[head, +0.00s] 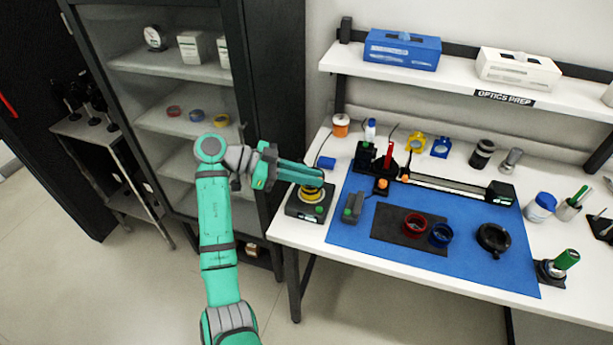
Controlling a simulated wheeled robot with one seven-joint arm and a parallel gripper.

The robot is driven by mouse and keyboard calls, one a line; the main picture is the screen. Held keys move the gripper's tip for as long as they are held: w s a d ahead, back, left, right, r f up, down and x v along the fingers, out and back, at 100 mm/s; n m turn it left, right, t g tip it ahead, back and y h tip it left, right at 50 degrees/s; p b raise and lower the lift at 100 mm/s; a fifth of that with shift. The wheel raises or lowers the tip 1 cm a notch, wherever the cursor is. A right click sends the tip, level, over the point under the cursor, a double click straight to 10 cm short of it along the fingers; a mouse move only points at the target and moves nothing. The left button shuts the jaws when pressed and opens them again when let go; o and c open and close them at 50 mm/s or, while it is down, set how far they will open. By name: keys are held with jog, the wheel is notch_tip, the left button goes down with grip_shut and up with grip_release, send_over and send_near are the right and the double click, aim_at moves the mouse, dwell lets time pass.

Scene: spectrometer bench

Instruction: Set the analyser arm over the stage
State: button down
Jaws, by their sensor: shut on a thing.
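A small instrument with a dark square base (296,208) stands at the left end of the white bench. A yellow ring (313,196) sits on its top. My gripper (316,181) reaches in from the left, directly above the ring, and is shut on the dark upper part of this instrument. The fingers hide most of what they hold, so I cannot tell whether it is the analyser arm. I cannot make out the stage for certain.
A long rail (445,184) lies behind.

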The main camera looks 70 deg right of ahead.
jog(key=shift+a+f, duration=0.1)
jog(key=shift+f, duration=0.05)
jog(key=c, duration=1.7)
grip_release()
jog(key=shift+c, duration=0.2)
jog(key=shift+w, duration=0.1)
jog(key=v, duration=1)
jog(key=shift+w+r, duration=0.3)
jog(key=shift+w+a, duration=0.1)
